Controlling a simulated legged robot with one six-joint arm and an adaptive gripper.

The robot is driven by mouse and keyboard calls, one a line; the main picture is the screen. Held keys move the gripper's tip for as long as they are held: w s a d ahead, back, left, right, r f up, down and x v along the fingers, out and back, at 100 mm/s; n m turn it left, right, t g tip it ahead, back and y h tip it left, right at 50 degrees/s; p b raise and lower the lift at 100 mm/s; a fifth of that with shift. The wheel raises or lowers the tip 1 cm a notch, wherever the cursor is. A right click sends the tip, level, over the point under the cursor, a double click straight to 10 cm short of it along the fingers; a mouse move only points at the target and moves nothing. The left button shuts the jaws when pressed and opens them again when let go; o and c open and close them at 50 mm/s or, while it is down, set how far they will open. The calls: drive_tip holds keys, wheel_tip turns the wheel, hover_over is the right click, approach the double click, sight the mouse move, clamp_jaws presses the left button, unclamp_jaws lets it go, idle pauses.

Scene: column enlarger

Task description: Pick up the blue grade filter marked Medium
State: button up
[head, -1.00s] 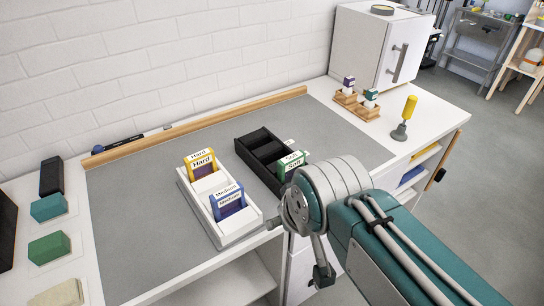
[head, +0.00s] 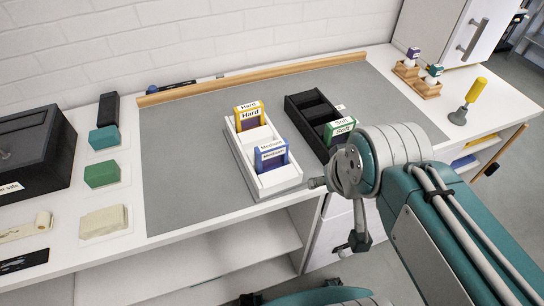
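The blue grade filter marked Medium (head: 271,154) stands upright in the front part of a white rack (head: 280,187). Its label faces me, and its lower part sits inside the rack. A yellow filter marked Hard (head: 249,115) stands behind it in the same rack. A green filter marked Soft (head: 342,129) stands in a black rack (head: 300,104) to the right. My gripper (head: 334,214) is to the right of and nearer than the white rack, by the table's front edge. Its two fingers look spread apart, with nothing between them. It is apart from the blue filter.
A black box (head: 38,150), teal block (head: 104,138), green block (head: 102,174) and cream stack (head: 103,221) stand at left. Small wooden holders (head: 418,83) and a yellow-handled tool (head: 472,94) stand at right. The grey mat (head: 185,165) is clear left of the white rack.

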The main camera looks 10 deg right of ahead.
idle(0.4)
drive_tip(key=n+g+h, duration=0.2)
drive_tip(key=n+g, duration=0.3)
drive_tip(key=n, duration=1.6)
approach(271, 145)
drive_tip(key=f, duration=0.2)
drive_tip(key=d+f, duration=0.1)
drive_tip(key=f, duration=0.1)
drive_tip(key=shift+d+f, duration=0.2)
drive_tip(key=shift+w+d+f, duration=0.1)
drive_tip(key=shift+w+f, duration=0.05)
drive_tip(key=shift+f, duration=1.35)
drive_tip(key=shift+w+d+f, duration=0.1)
drive_tip(key=shift+w+f, duration=0.05)
drive_tip(key=shift+f, duration=1.35)
clamp_jaws()
